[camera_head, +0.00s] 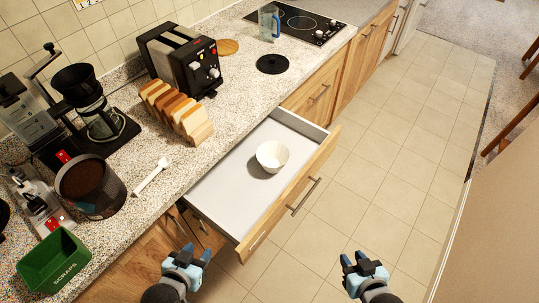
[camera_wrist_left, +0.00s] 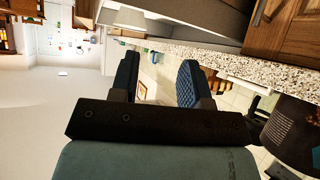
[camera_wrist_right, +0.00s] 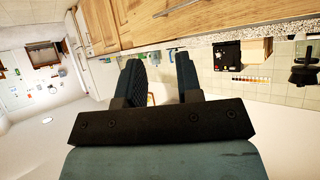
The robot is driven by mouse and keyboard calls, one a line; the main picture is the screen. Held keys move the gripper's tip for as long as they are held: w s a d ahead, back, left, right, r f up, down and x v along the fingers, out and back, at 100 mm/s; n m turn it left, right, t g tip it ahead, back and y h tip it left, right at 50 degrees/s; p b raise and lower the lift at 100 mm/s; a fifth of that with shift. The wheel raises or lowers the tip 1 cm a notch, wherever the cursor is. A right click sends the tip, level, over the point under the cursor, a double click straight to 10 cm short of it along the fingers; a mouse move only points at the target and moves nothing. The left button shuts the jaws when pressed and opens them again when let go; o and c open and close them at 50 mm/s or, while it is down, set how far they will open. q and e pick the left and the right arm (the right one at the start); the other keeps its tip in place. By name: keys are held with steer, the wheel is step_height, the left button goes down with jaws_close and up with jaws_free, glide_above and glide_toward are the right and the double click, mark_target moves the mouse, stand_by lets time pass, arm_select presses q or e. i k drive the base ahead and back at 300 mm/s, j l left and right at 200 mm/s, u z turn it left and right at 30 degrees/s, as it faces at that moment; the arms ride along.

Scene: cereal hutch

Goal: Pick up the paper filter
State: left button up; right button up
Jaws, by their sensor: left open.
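The paper filter (camera_head: 272,156) is a white, bowl-shaped cup. It sits in the open drawer (camera_head: 225,193), toward the drawer's far end, in the head view. My left gripper (camera_head: 195,254) is in front of the drawer's near end, below and left of the filter in the picture, apart from it and open. It also shows in the left wrist view (camera_wrist_left: 157,80), with nothing between its fingers. My right gripper (camera_head: 359,258) is over the floor to the right of the drawer, with a gap between its fingers. Its fingers show apart in the right wrist view (camera_wrist_right: 160,78).
On the counter stand a coffee maker (camera_head: 103,123), a toaster (camera_head: 180,60), bread slices (camera_head: 176,110), a tin of dark grounds (camera_head: 90,187), a white scoop (camera_head: 151,177) and a green scraps bin (camera_head: 54,262). The drawer front (camera_head: 290,195) juts out over clear tiled floor.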

mark_target(273, 156)
steer(key=i+l+u, duration=0.15)
steer(key=l+u, duration=0.2)
steer(key=l, duration=0.15)
steer(key=l+u, duration=0.3)
steer(key=l, duration=0.2)
steer(key=i+l+u, duration=0.15)
steer(key=l+u, duration=0.15)
steer(key=l, duration=0.2)
steer(key=l+u, duration=0.35)
steer(key=l, duration=0.2)
steer(key=i+l+u, duration=0.1)
steer(key=l+u, duration=0.3)
steer(key=l, duration=0.3)
steer(key=l+u, duration=0.4)
steer(key=l, duration=0.3)
steer(key=k+l+u, duration=0.1)
steer(key=l+u, duration=0.3)
steer(key=l, duration=0.3)
